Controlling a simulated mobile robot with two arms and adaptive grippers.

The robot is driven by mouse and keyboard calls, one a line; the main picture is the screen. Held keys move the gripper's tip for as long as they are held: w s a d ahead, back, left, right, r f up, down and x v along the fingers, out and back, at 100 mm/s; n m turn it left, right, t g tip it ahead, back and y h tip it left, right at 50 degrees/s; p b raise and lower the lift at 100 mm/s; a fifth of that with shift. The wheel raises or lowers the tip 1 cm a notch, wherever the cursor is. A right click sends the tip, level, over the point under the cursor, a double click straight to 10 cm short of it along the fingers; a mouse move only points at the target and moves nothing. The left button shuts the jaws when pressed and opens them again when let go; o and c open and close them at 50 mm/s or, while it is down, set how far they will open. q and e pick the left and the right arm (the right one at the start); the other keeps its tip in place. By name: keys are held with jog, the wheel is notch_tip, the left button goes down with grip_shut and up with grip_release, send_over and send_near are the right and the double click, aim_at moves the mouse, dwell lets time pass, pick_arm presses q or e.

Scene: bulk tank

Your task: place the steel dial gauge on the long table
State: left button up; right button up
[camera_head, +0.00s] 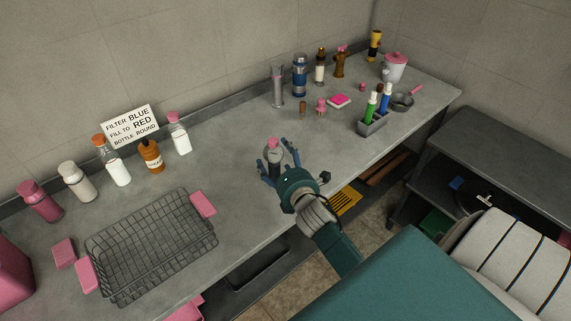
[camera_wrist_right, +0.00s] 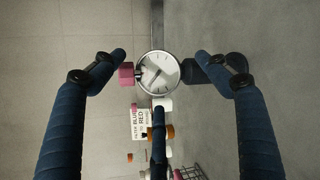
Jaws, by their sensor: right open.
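The steel dial gauge (camera_head: 273,151) has a round white face with a steel rim and a pink part on top. It appears upright on the long grey table (camera_head: 225,140), near its middle; its lower part is hidden behind my fingers. My right gripper (camera_head: 280,167) is open, with its fingers spread close to the gauge. In the right wrist view the dial (camera_wrist_right: 158,72) faces the camera, between the spread fingers (camera_wrist_right: 161,60) and apart from both. My left gripper is not in view.
A wire basket (camera_head: 150,250) stands to the left, with several bottles and a sign (camera_head: 131,127) behind it. The table is bare between these groups. A darker bench (camera_head: 500,160) stands at right.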

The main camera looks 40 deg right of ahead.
jog(key=b+v, duration=0.1)
jog(key=v, duration=0.9)
jog(key=shift+s, duration=0.3)
jog(key=shift+a, duration=0.1)
jog(key=s+a+f+m+g+y, duration=0.1)
jog(key=s+a+f+m+g, duration=0.35)
jog(key=s+m, duration=0.2)
jog(key=s+a+f+m+g+y, duration=0.2)
jog(key=s+a+f+m+g, duration=0.1)
jog(key=s+a+m, duration=0.4)
jog(key=s+a+f+m+g+y, duration=0.1)
jog(key=s+a+f+m+g, duration=0.2)
jog(key=s+m, duration=0.4)
jog(key=s+f+n+g, duration=0.1)
jog(key=s+f, duration=0.1)
jog(key=f, duration=1.2)
jog(key=s+f+n+g, duration=0.1)
jog(key=s+f, duration=0.1)
jog(key=f, duration=1.3)
jog(key=s+d+f, duration=0.1)
jog(key=s+f, duration=0.6)
jog(key=s, duration=0.1)
jog(key=s+d+f+g+b, duration=0.1)
jog(key=s+d+f, duration=0.1)
jog(key=s+f, duration=0.6)
jog(key=shift+s+d, duration=0.25)
jog(key=shift+d, duration=0.05)
